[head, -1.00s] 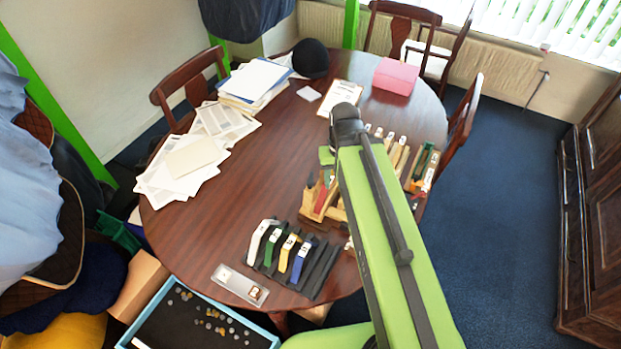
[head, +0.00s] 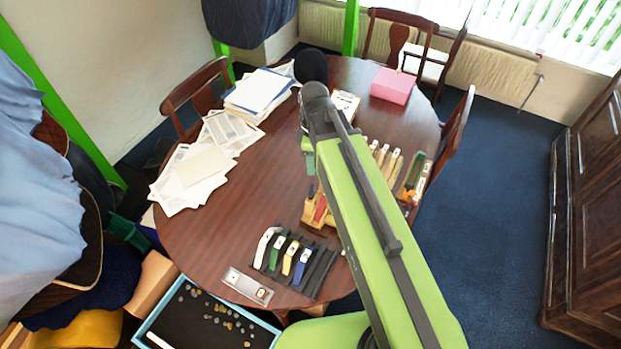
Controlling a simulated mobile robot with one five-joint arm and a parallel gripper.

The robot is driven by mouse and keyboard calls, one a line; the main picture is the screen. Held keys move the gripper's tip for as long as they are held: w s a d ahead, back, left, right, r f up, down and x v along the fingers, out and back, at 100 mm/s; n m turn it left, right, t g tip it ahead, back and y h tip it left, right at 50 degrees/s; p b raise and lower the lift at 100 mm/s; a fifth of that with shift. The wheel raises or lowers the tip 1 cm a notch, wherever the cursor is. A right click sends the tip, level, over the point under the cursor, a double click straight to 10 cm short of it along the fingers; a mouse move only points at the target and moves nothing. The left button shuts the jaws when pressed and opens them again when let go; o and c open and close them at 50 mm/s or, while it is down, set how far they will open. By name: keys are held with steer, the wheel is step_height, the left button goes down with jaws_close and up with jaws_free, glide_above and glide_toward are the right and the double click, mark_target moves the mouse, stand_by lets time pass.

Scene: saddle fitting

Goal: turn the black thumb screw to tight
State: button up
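I cannot make out the black thumb screw; it is too small or hidden behind my arm. A wooden fixture (head: 314,216) with a red part (head: 321,210) stands on the round table (head: 235,190), right of its middle, partly covered by my green arm. My arm reaches up from the bottom of the head view and bends at a dark joint over the table. Small green and dark parts hang below that joint, just above the fixture. My gripper's fingers cannot be made out there, nor whether they touch anything.
A rack of coloured-handled tools (head: 290,258) and a grey tray (head: 247,286) lie at the front edge. Papers (head: 195,175) cover the left. A pink box (head: 392,85) sits at the back. More tools (head: 388,160) lie right of my arm. Chairs surround the table.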

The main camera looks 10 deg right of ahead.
mark_target(311, 194)
steer(key=f+b, duration=1.6)
steer(key=b, duration=0.1)
steer(key=shift+a+f, duration=0.15)
steer(key=shift+a, duration=0.2)
jaws_close()
